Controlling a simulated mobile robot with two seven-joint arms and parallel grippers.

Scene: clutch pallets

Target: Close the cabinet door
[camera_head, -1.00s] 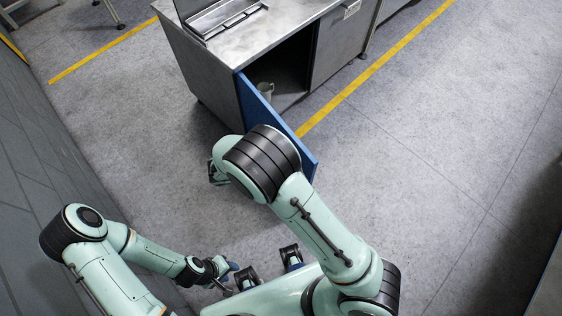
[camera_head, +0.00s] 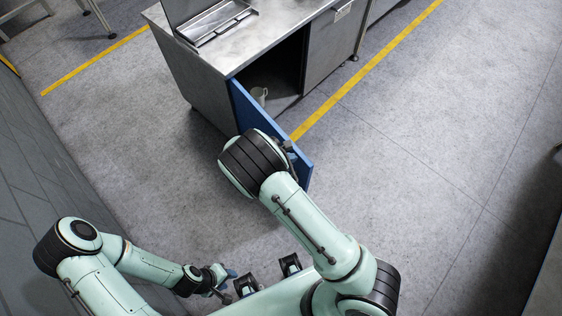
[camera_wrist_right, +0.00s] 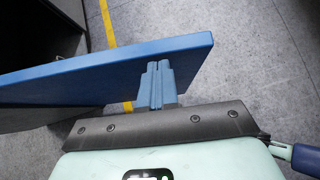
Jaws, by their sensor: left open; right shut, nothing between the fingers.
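The cabinet (camera_head: 183,75) is grey metal with a steel top, and its blue door (camera_head: 243,108) stands swung open, showing the dark inside. In the right wrist view the door (camera_wrist_right: 90,78) spans the left and middle. My right gripper's shut, empty fingers (camera_wrist_right: 157,84) overlap the door near its free end; whether they touch it is unclear. In the head view my right arm hides those fingers and covers part of the door. My left gripper (camera_head: 232,285) is open and empty, low in the picture, well away from the door.
A pale mug (camera_head: 259,95) stands inside the cabinet near the opening. A metal tray (camera_head: 216,22) lies on the cabinet top. A grey wall (camera_head: 40,165) runs along the left. The floor right of the door is clear, crossed by a yellow line (camera_head: 372,65).

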